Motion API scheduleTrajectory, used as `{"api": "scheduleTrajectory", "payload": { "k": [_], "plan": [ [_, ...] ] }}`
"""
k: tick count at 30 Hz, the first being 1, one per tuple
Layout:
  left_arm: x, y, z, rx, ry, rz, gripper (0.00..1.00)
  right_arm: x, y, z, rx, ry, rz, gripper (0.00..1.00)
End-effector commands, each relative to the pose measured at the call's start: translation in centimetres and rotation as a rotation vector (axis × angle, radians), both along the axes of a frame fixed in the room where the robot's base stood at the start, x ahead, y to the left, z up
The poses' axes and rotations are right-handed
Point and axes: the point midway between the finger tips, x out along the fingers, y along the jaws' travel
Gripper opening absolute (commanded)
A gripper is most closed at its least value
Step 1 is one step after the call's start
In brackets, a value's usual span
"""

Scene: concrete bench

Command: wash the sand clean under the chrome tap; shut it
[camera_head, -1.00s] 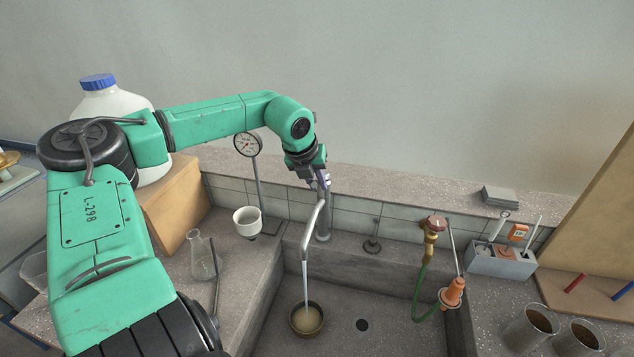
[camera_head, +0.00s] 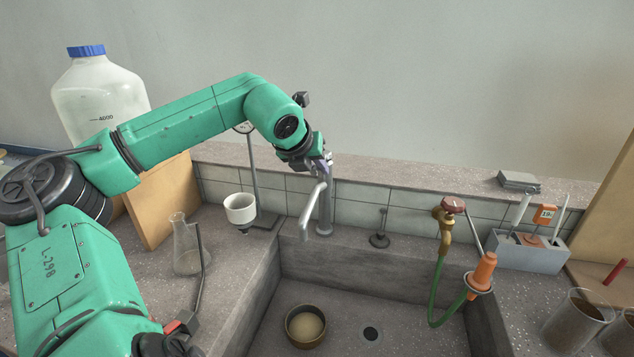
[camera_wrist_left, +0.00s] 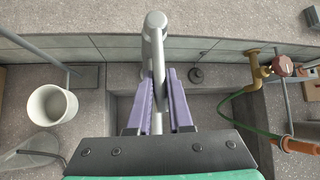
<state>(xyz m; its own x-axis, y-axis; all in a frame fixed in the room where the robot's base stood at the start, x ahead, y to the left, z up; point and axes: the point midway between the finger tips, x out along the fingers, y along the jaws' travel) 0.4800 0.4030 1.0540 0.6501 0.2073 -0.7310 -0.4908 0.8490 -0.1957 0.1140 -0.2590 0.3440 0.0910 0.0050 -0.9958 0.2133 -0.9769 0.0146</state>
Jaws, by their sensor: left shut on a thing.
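The chrome tap (camera_head: 325,208) stands at the back of the sink, its spout angled down towards the front. No water stream shows below the spout. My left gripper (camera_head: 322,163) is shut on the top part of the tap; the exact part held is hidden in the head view. In the left wrist view its purple fingers (camera_wrist_left: 159,105) stand on either side of the tap's grey metal (camera_wrist_left: 156,50). Pale sand (camera_head: 305,328) lies in a round brown-rimmed dish (camera_head: 289,318) on the sink floor, in front of the spout. My right gripper is not in view.
The sink has a drain (camera_head: 370,334) right of the dish. A brass tap (camera_head: 445,228) with a green hose and orange nozzle (camera_head: 482,271) stands right. A white funnel cup (camera_head: 240,209), a flask (camera_head: 187,248) and a large jug (camera_head: 98,98) are left. Glass beakers (camera_head: 577,318) stand front right.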

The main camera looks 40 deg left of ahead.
Motion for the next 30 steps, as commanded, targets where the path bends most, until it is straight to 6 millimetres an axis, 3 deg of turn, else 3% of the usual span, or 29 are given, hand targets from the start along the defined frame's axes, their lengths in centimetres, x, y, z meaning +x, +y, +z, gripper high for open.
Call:
{"api": "scheduleTrajectory", "payload": {
  "k": [7,8,10,23,30],
  "plan": [
    [-0.1,-0.1,-0.1,0.000,0.006,-0.001,0.00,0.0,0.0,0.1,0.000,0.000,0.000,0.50],
    [-0.1,-0.1,-0.1,0.000,0.006,-0.001,0.22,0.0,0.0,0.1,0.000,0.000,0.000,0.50],
    [-0.1,-0.1,-0.1,0.001,0.006,-0.002,0.48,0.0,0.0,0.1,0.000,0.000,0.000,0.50],
    [-0.6,-0.2,0.6,0.003,0.001,-0.002,0.48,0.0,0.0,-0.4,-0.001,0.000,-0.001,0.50],
    [-4.1,-1.3,4.3,0.004,-0.001,0.000,0.48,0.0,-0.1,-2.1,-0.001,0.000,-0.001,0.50]
  ]
}}
